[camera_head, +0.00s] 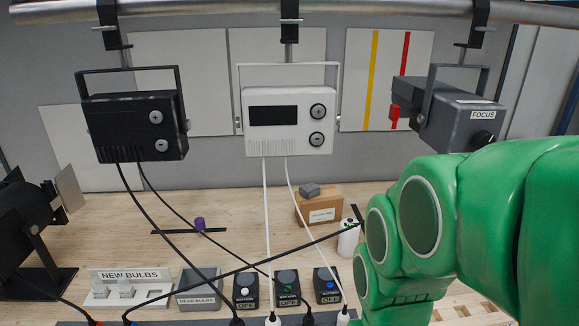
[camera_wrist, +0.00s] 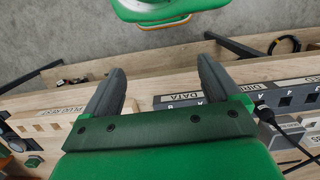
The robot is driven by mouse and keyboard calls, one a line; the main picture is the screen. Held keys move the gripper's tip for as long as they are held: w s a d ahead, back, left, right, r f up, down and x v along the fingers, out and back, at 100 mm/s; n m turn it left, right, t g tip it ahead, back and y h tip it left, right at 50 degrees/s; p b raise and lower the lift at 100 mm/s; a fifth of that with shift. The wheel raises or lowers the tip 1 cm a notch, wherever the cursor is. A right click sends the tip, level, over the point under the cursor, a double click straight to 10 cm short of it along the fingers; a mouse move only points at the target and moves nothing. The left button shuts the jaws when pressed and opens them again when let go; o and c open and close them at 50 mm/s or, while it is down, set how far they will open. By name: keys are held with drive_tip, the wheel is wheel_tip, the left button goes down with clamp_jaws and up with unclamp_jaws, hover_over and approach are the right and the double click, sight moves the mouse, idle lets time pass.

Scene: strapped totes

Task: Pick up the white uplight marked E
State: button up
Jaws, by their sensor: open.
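A small white cylinder with a dark top (camera_head: 348,240) stands on the wooden bench, just left of my green arm in the camera_head view. It may be the white uplight, but I cannot read a letter E on it. My gripper (camera_wrist: 160,80) shows in the camera_wrist view with its two dark fingers wide apart and nothing between them. The fingers are out of sight in the camera_head view. I see no white cylinder in the camera_wrist view.
A cardboard box (camera_head: 318,207) with a grey block on top stands left of the cylinder. A black cable (camera_head: 270,262) runs across the bench towards it. Black, white and grey lamps (camera_head: 290,120) hang above. Switch boxes (camera_head: 286,287) and a NEW BULBS holder (camera_head: 128,285) line the front.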

sight(355, 222)
drive_tip(key=w+d+f+n+h, duration=0.1)
drive_tip(key=w+d+n+h, duration=0.5)
drive_tip(key=w, duration=0.4)
drive_tip(key=w+d+n+h, duration=0.35)
drive_tip(key=w+d, duration=0.45)
drive_tip(key=w, duration=0.3)
drive_tip(key=w+a+n+t+h, duration=0.1)
drive_tip(key=w+n, duration=0.1)
drive_tip(key=w, duration=0.2)
drive_tip(key=w+f+n+t+h, duration=0.1)
drive_tip(key=w+n, duration=0.1)
drive_tip(key=w, duration=0.2)
drive_tip(key=w+a+n+t+h, duration=0.1)
drive_tip(key=w+n, duration=0.1)
drive_tip(key=w, duration=0.2)
drive_tip(key=shift+a+f, duration=0.25)
drive_tip(key=shift+a, duration=0.1)
drive_tip(key=w+a+f+n+t+h, duration=0.1)
drive_tip(key=w+a+f+n+t, duration=0.3)
drive_tip(key=w+a+n, duration=0.45)
drive_tip(key=shift+m+t, duration=0.3)
drive_tip(key=shift+m, duration=0.5)
drive_tip(key=shift+w+x, duration=0.15)
drive_tip(key=shift+x, duration=2.15)
drive_tip(key=shift+w+x, duration=0.2)
drive_tip(key=shift+x, duration=2.05)
drive_tip(key=shift+a, duration=0.15)
drive_tip(key=c, duration=1.5)
